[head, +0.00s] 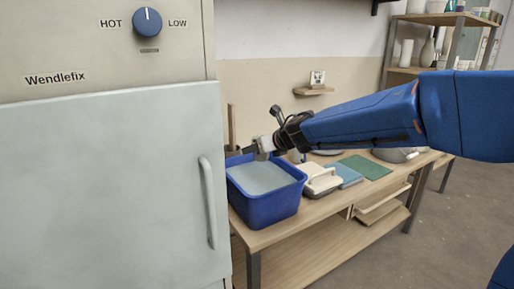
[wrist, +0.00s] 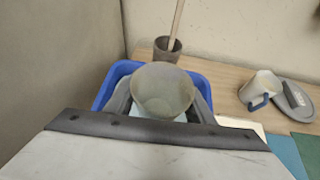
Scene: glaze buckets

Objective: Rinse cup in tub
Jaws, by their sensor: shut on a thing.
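A blue tub (head: 264,207) stands on the wooden table in the head view, filled with pale bluish water (head: 260,177). In the wrist view, parts of the tub's blue rim (wrist: 112,80) show around the cup. My gripper (head: 260,150) is over the back part of the tub. It is shut on a greyish-green cup (wrist: 162,90), which sits between the fingers in the wrist view with its round end facing the camera. The cup is hard to make out in the head view. Whether it touches the water cannot be told.
A tall cabinet (head: 110,190) stands close to the tub's left. A brown pot with a stick (wrist: 167,50) is behind the tub. A white mug with a blue handle (wrist: 262,86) and a green mat (head: 367,166) are to the right.

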